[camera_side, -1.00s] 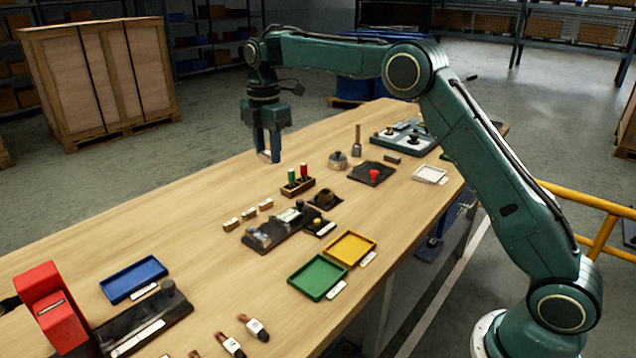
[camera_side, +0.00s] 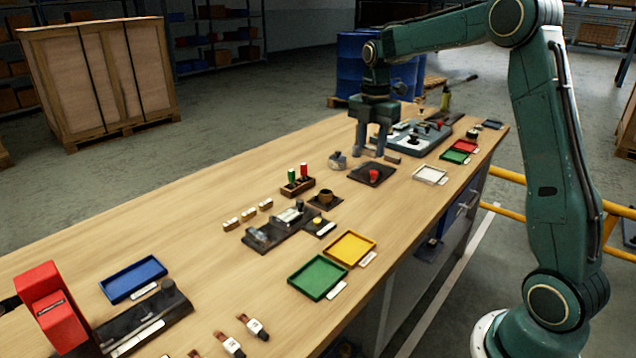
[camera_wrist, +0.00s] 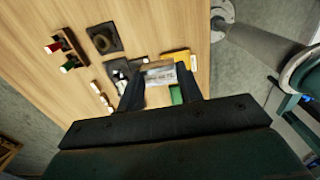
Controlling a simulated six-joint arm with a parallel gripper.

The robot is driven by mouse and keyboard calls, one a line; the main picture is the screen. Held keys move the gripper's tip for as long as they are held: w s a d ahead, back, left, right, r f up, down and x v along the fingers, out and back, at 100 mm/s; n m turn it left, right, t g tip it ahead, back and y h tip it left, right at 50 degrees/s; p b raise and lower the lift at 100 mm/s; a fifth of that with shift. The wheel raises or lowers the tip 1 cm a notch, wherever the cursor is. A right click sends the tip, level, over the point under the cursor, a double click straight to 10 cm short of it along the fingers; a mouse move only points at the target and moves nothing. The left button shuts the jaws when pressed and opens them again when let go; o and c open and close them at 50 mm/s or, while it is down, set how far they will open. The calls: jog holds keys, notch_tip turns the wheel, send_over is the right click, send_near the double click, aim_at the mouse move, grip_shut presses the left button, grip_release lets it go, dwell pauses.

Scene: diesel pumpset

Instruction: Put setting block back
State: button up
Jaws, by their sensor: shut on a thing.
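My gripper (camera_side: 371,153) is above the far part of the bench in the side view, fingers pointing down, left of a dark mat with a red knob (camera_side: 373,174). In the wrist view its two dark fingers (camera_wrist: 160,86) are shut on a pale metallic setting block (camera_wrist: 158,74) with markings on its face, too small to read. The block is hard to make out between the fingers in the side view. I cannot tell from the side view how high it hangs above the bench.
A round metal pot (camera_side: 337,160) stands left of my gripper. The bench's left side has free wood.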

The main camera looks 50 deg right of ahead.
jog(key=shift+s+d, duration=0.2)
jog(key=shift+s, duration=0.05)
send_over(367, 224)
notch_tip(367, 224, down, 16)
jog(key=shift+r, duration=0.1)
dwell(0.4)
jog(key=shift+f, duration=2.1)
jog(key=shift+f, duration=0.2)
jog(key=o, duration=1.2)
jog(key=shift+c, duration=0.2)
jog(key=shift+r, duration=0.15)
